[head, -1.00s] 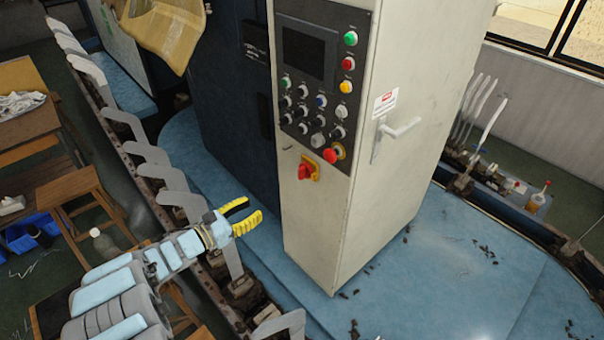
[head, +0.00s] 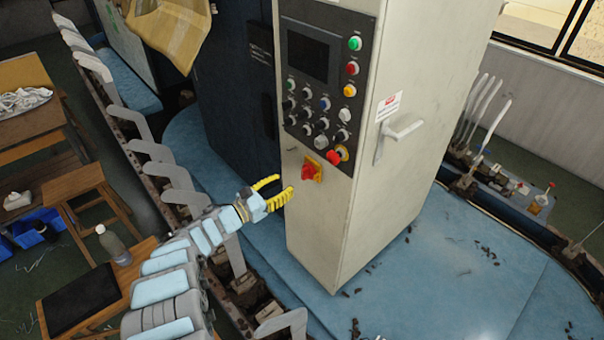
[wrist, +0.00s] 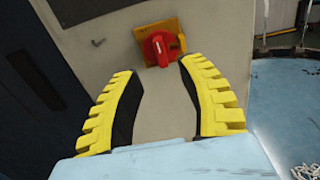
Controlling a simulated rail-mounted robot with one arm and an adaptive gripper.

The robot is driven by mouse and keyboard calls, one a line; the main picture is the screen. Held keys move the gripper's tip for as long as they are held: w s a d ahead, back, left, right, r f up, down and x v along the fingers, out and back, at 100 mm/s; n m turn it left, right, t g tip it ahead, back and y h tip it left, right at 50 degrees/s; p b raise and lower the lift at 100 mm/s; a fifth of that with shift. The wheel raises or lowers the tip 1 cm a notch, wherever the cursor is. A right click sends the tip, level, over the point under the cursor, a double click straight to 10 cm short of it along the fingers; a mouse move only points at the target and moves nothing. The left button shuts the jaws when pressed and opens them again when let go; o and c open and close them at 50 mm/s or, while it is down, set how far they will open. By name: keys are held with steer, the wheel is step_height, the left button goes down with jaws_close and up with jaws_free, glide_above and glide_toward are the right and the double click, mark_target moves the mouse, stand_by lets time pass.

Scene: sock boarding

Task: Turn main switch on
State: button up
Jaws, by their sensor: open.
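The main switch (head: 309,171) is a red rotary knob on a yellow plate, low on the front of the beige control cabinet (head: 325,225). In the wrist view the red knob (wrist: 158,48) and its yellow plate sit at top centre, beyond the fingertips. My gripper (head: 279,190) has yellow ribbed fingers and is to the left of the switch, pointing at it. In the wrist view my gripper (wrist: 153,72) is open and empty, with the knob between and just ahead of the tips. I see no contact with the knob.
A dark button panel (head: 323,95) is above the switch, with a red mushroom button (head: 333,157) close to its upper right. A door handle (head: 402,129) sticks out on the cabinet's right side. Metal sock forms (head: 180,185) line the rail beside my arm.

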mark_target(302, 175)
steer(key=x, duration=0.4)
steer(key=shift+b, duration=0.3)
steer(key=shift+w+d+f+b, duration=0.25)
steer(key=shift+w+d+b, duration=0.3)
steer(key=shift+d, duration=0.15)
steer(key=shift+b+x, duration=0.3)
steer(key=shift+x, duration=0.5)
steer(key=shift+r, duration=0.2)
jaws_close()
